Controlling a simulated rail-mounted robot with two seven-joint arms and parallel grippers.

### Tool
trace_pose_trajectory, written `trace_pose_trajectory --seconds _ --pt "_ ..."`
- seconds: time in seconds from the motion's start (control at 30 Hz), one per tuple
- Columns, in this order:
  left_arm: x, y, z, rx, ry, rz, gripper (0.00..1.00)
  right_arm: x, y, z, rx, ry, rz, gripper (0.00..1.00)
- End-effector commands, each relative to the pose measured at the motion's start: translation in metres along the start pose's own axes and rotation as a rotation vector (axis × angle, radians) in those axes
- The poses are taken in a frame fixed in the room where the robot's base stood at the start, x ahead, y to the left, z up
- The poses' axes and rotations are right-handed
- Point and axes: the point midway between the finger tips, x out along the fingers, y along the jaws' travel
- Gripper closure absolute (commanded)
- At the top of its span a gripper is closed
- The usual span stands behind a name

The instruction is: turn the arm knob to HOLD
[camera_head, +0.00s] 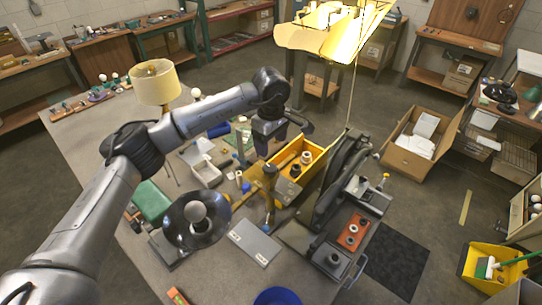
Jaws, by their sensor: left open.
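My left gripper (272,146) is dark and points down above the table, near the left end of a yellow tray. Its jaws are open, and I see nothing between them. A lamp with a black dish-shaped head (180,228) and a white bulb (195,211) stands at the front left of the table, apart from the gripper. A brass-coloured upright post (270,193) stands below the gripper. I cannot make out the arm knob or its HOLD mark at this size. My right gripper is not in view.
The yellow tray (318,157) holds several small parts. A dark grey machine (340,178) stands right of it. A cream-shaded lamp (156,82) stands at the back left. A grey plate (254,242) and a blue bowl (277,299) lie in front.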

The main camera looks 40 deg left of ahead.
Motion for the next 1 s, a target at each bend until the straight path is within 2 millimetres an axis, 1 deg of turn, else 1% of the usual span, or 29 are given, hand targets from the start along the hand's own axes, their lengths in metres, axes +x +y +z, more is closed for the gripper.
trace_pose_trajectory --seconds 0.03,0.1,0.2,0.33,0.5,1.0 --pt "-0.008 0.001 0.001 0.0 -0.001 0.003 0.29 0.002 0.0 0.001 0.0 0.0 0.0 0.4" --pt "-0.018 0.0 0.001 0.001 -0.002 0.003 0.29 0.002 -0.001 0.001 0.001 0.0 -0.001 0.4" --pt "-0.028 0.0 0.001 0.001 -0.002 0.002 0.29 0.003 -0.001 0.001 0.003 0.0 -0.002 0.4" --pt "-0.037 0.0 0.001 0.001 -0.001 0.002 0.29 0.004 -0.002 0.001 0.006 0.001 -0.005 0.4" --pt "-0.041 0.0 0.001 0.001 -0.001 0.0 0.29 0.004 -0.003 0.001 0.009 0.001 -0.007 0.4" --pt "-0.041 0.0 0.0 0.001 -0.001 0.0 0.29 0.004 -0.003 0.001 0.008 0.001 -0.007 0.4"
